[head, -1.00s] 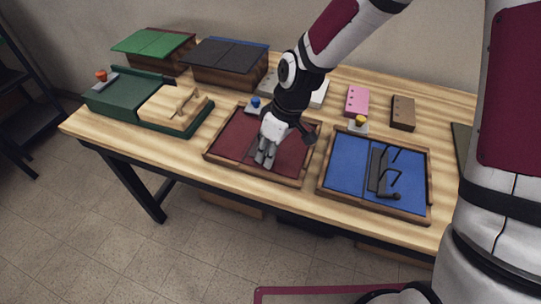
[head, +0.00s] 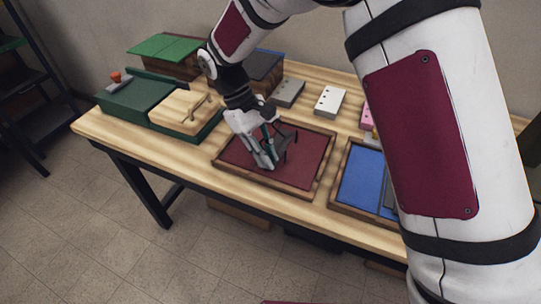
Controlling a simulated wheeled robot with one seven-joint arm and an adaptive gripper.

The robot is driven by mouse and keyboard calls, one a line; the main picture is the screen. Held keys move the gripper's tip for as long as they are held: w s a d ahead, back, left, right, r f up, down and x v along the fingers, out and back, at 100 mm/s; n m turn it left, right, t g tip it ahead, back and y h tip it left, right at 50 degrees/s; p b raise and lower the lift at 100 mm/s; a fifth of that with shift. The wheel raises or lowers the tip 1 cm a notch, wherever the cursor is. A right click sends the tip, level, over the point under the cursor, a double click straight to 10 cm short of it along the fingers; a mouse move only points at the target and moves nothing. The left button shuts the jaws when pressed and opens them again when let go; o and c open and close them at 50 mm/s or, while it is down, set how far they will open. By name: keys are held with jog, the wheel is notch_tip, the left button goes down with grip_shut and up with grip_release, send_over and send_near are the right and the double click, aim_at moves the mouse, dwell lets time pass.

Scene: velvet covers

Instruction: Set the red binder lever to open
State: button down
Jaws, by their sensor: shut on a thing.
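The red binder (head: 308,165) is a wooden-framed tray lined in dark red, lying on the table in the head view. Thin dark rings (head: 291,139) stand up from its middle, just right of my gripper. My gripper (head: 267,163) reaches down into the left-middle of the binder, fingers closed at its metal mechanism. I take it to be shut on the lever, but the fingers hide the lever itself.
The blue-lined tray (head: 360,184) is right of the red binder, partly behind my arm. A green box with a wooden handled block (head: 183,109) stands left. Lidded boxes (head: 166,50) and grey and white blocks (head: 329,101) sit behind. The table's front strip is bare.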

jog(key=shift+w+a+h, duration=0.1)
jog(key=shift+a+h, duration=0.1)
jog(key=shift+h, duration=0.1)
dwell(0.4)
jog(key=c, duration=1.5)
grip_release()
jog(key=shift+c, duration=0.2)
jog(key=v, duration=1.2)
jog(key=shift+w, duration=0.1)
